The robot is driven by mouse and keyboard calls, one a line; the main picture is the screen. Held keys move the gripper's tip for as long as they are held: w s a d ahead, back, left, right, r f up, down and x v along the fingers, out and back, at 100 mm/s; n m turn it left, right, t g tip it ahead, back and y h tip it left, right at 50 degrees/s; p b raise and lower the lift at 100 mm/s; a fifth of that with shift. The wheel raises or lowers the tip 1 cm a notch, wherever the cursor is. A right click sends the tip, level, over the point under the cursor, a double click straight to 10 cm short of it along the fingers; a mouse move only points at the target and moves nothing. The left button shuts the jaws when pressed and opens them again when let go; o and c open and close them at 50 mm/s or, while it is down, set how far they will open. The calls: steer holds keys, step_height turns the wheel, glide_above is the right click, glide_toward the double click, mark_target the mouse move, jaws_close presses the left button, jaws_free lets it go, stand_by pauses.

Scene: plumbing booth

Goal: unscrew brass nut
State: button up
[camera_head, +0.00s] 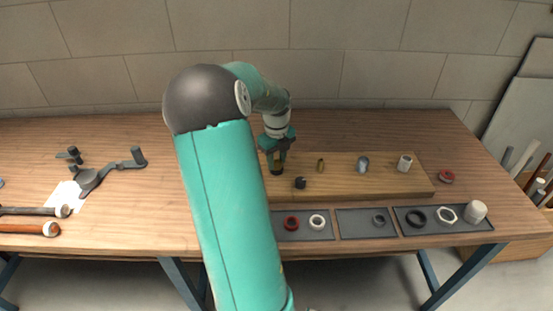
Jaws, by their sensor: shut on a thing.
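My gripper (277,161) points down at the left part of a wooden board (345,186) on the workbench. Its fingers are shut around a small brass-coloured piece at the top of a dark upright fitting (276,171); this appears to be the brass nut. The fingers hide most of it, so its thread and how far it is turned cannot be seen. A separate small brass fitting (320,165) stands on the board to the right, apart from the gripper.
A black piece (300,183), a grey fitting (363,164) and a white fitting (404,163) are on the board. Dark trays (353,232) with rings lie in front. A red ring (446,177) is at right. Tools, including a wrench (95,178), lie at left.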

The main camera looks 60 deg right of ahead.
steer(key=n, duration=0.8)
steer(key=shift+r, duration=0.15)
steer(key=n, duration=0.8)
steer(key=shift+r+n, duration=0.15)
steer(key=shift+n, duration=0.15)
steer(key=o, duration=1.1)
steer(key=shift+o, duration=0.2)
steer(key=o, duration=0.7)
